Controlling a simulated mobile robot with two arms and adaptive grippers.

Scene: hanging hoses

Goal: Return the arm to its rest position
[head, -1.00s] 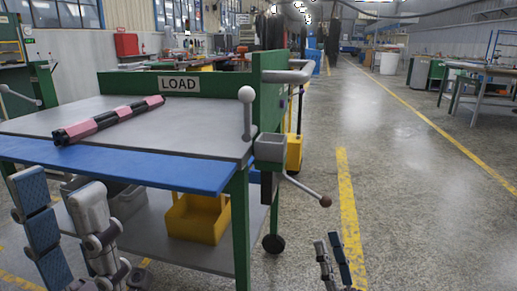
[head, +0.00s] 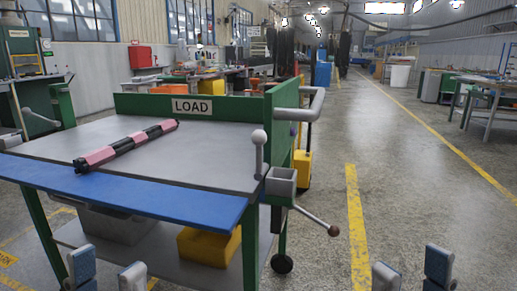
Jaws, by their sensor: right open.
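My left gripper (head: 107,272) shows at the bottom left, below and in front of the table's blue front edge. Its two fingertips stand apart with nothing between them. My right gripper (head: 412,273) shows at the bottom right, over the floor to the right of the table. Its fingertips are apart and empty. The rest of both arms is below the picture. A long pink and black piece (head: 128,146) lies on the grey tabletop (head: 210,155), apart from both grippers.
The green-legged table carries a LOAD sign (head: 192,105). A lever with a dark knob (head: 333,230) sticks out from its right side. Grey and yellow bins (head: 208,246) sit on the lower shelf. The floor aisle (head: 400,170) on the right is clear.

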